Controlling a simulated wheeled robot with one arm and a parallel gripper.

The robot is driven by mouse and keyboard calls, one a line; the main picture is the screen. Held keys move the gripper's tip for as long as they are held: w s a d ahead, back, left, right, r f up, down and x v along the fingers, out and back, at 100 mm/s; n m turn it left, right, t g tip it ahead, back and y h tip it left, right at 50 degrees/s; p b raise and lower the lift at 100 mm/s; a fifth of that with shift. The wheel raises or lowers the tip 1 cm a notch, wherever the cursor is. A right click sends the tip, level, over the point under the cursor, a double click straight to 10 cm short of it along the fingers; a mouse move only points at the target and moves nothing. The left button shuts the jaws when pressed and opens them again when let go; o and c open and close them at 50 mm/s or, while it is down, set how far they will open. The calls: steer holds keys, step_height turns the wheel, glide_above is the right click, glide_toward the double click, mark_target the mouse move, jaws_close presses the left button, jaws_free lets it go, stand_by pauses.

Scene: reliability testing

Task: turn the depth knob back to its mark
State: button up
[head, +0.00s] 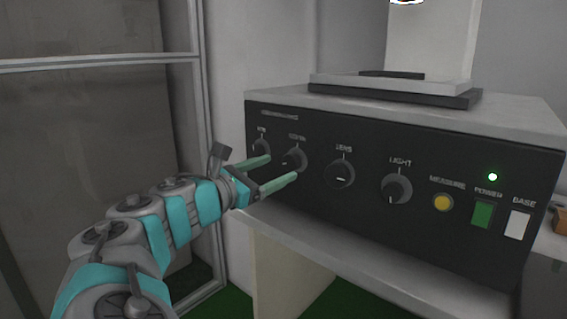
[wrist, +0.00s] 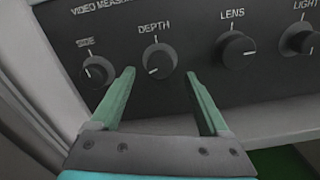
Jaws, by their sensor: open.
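The depth knob (head: 294,160) is a round dark knob with a light pointer line, on the black front panel (head: 330,205) under its label. In the wrist view the depth knob (wrist: 159,61) shows between and beyond my fingertips, its pointer line toward the lower left. My gripper (head: 282,167) is open and empty, with green fingers pointing at the panel on either side of the knob. In the wrist view my gripper (wrist: 160,75) has its fingers spread wider than the knob, and I see no contact.
The side knob (wrist: 96,71) is close to my left finger. The lens knob (head: 340,174) and light knob (head: 397,189) are to the right, then a yellow measure button (head: 443,203), green power switch (head: 482,214) and white base switch (head: 518,224). A metal-framed glass panel (head: 90,150) stands left.

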mark_target(289, 163)
steer(key=shift+x, duration=2.05)
steer(key=shift+c, duration=0.2)
jaws_close()
